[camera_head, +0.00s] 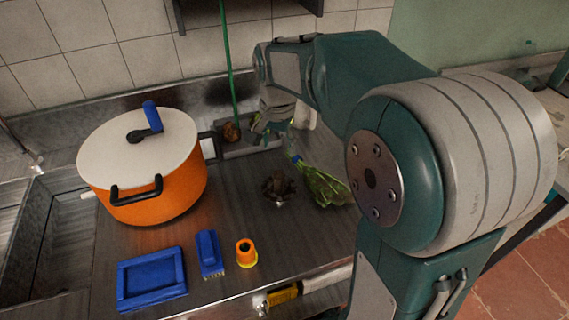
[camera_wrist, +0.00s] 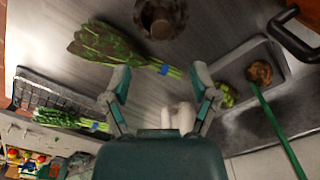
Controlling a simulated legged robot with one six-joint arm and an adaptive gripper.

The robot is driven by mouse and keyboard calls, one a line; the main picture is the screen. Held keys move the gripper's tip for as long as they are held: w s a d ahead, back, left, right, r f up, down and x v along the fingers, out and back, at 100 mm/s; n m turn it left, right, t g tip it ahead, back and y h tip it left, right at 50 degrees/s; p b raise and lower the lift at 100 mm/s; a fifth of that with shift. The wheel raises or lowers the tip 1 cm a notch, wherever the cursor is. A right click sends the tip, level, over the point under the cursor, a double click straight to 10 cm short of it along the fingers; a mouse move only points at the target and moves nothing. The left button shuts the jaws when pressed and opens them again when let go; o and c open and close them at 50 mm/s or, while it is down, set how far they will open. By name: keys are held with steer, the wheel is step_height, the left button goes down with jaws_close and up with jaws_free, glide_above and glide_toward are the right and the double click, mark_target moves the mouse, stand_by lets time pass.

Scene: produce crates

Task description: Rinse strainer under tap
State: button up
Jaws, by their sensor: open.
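A small dark, round, cup-like piece (camera_head: 278,187), which looks like the strainer, sits on the metal counter. In the wrist view the strainer (camera_wrist: 160,16) is at the top edge, beyond my fingertips and apart from them. My gripper (camera_wrist: 162,80) is open, with nothing held between its fingers. In the head view my gripper (camera_head: 268,132) is above the back of the counter, behind the strainer; its fingers are partly hidden. A thin metal piece (camera_head: 18,142) at the left edge may be the tap; only part shows. The sink (camera_head: 50,235) is at the left.
A large orange pot (camera_head: 160,195) stands between the strainer and sink. A green stick (camera_head: 229,60) rises from a shallow tray (camera_wrist: 225,75) at the back. Leafy greens (camera_head: 325,188) lie right of the strainer. A blue tray (camera_head: 152,280), blue brush (camera_head: 209,252) and orange piece (camera_head: 246,252) lie in front.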

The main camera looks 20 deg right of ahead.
steer(key=s+r+n+t, duration=0.1)
steer(key=s+n, duration=0.3)
steer(key=s, duration=0.5)
steer(key=s+a+r+n+t, duration=0.1)
steer(key=s+n+t, duration=0.3)
steer(key=s, duration=0.6)
steer(key=shift+s+r+n+t, duration=0.2)
steer(key=shift+r+n+t, duration=0.15)
steer(key=shift+r, duration=0.2)
steer(key=shift+o, duration=0.2)
steer(key=c, duration=0.3)
